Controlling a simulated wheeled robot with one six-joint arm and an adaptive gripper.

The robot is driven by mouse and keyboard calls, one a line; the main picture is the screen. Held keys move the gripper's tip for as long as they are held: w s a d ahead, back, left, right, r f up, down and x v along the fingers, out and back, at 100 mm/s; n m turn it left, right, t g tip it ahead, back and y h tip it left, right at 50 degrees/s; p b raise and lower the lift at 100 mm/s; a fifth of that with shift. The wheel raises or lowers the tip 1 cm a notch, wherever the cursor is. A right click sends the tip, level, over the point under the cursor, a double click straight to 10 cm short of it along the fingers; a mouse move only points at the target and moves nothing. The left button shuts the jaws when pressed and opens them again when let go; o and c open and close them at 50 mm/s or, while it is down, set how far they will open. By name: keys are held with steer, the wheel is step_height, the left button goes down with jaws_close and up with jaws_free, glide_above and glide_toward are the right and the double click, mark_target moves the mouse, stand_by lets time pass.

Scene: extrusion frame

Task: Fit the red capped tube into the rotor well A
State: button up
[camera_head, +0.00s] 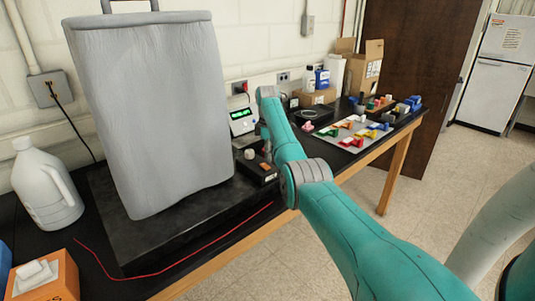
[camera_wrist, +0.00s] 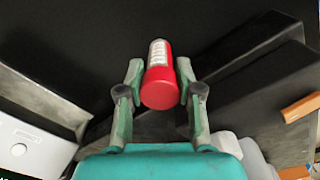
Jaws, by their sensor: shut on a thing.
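The red capped tube (camera_wrist: 161,85) is between the two fingers of my gripper (camera_wrist: 160,72) in the wrist view. Its round red cap faces the camera, and a white label with printed marks runs along its body. My gripper is shut on it, one finger on each side. In the head view my arm (camera_head: 365,235) reaches toward the bench, and I cannot make out the gripper or tube there. I cannot identify the rotor or well A in either view.
A device with a green display (camera_head: 243,121) stands behind my arm. A large grey covered object (camera_head: 155,105) fills the bench's left part, beside a white jug (camera_head: 45,188). A pale board (camera_head: 352,131) with coloured pieces lies farther right. A red cord (camera_head: 185,262) runs along the front.

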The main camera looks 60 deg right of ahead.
steer(key=shift+f, duration=0.1)
steer(key=o, duration=0.9)
